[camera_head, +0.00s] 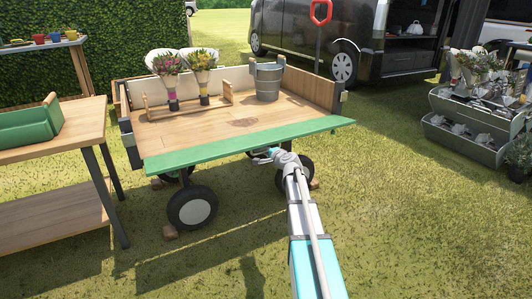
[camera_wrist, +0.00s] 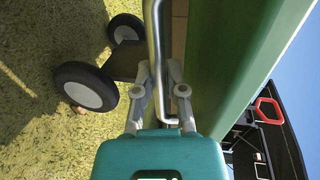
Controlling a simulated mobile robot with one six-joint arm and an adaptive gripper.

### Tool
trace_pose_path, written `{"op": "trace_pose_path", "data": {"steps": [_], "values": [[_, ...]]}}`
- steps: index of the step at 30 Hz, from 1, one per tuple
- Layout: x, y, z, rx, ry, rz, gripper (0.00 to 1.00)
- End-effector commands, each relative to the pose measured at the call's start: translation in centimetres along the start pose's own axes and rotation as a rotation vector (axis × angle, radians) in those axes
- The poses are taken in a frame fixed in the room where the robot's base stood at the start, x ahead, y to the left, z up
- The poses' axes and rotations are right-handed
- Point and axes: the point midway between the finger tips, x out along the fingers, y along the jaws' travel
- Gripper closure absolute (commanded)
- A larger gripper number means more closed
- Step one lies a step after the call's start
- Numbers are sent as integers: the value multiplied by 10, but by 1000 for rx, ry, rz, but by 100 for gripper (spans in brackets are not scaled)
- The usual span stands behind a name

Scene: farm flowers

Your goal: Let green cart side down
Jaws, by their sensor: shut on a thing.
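The cart (camera_head: 215,122) stands on the grass with a wooden bed and wheels. Its green side (camera_head: 235,146) runs along the near edge of the bed and shows as a narrow, outward-leaning strip; I cannot tell its exact angle. My gripper (camera_head: 266,155) is at the near edge of the green side, around the middle. In the wrist view, my gripper (camera_wrist: 158,78) is shut on a bent metal handle (camera_wrist: 154,38). The green side (camera_wrist: 235,70) fills the right of that view, beside the handle.
On the bed are two flower bouquets (camera_head: 170,72), a wooden holder (camera_head: 190,104) and a metal bucket (camera_head: 268,82). A wooden table (camera_head: 60,135) with a green tray (camera_head: 28,128) stands left. A planter stand (camera_head: 465,140) is at right. Grass in front is clear.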

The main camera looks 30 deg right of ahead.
Motion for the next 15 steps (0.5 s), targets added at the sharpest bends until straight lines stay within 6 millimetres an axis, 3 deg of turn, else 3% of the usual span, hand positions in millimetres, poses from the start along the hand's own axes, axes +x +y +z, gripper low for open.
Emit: {"op": "trace_pose_path", "data": {"steps": [6,7,9,12,15], "values": [[0,-1,-1,2,2,-1,100],[0,-1,-1,2,2,-1,79],[0,-1,-1,1,2,-1,66],[0,-1,-1,1,2,-1,49],[0,-1,0,1,2,-1,49]]}}
